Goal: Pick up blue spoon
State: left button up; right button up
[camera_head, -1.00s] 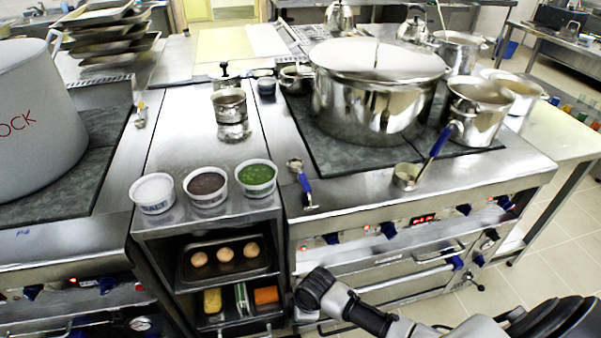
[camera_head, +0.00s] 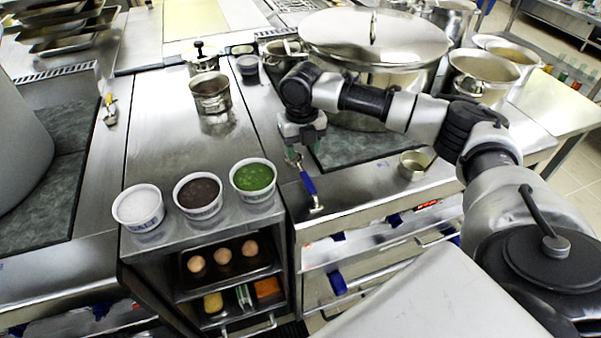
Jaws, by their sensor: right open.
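The blue spoon (camera_head: 308,184) has a blue handle and a metal end. It lies on the steel front ledge of the stove, just right of the counter with the bowls. My right gripper (camera_head: 299,153) points down over the spoon's upper end, with its fingers apart. It partly hides that end, and I cannot tell whether it touches the spoon. My left gripper is out of view.
A metal ladle (camera_head: 413,165) lies to the right, its handle mostly behind my arm. A large lidded stockpot (camera_head: 372,40) stands behind my right arm. The white bowl (camera_head: 138,205), brown-filled bowl (camera_head: 197,194) and green-filled bowl (camera_head: 253,178) stand left of the spoon.

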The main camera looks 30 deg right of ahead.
aim_at(304, 173)
notch_tip(304, 173, down, 4)
jog(key=shift+s+r, duration=0.15)
jog(key=shift+r, duration=0.1)
jog(key=f, duration=0.1)
jog(key=f+p, duration=0.1)
jog(key=f, duration=0.2)
jog(key=shift+s+d+f, duration=0.1)
jog(key=shift+d+f, duration=0.15)
jog(key=shift+f, duration=0.55)
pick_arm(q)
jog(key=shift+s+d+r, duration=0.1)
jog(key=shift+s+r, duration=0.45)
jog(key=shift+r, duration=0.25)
pick_arm(e)
jog(key=shift+c, duration=0.3)
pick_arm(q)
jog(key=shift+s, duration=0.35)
pick_arm(e)
grip_shut()
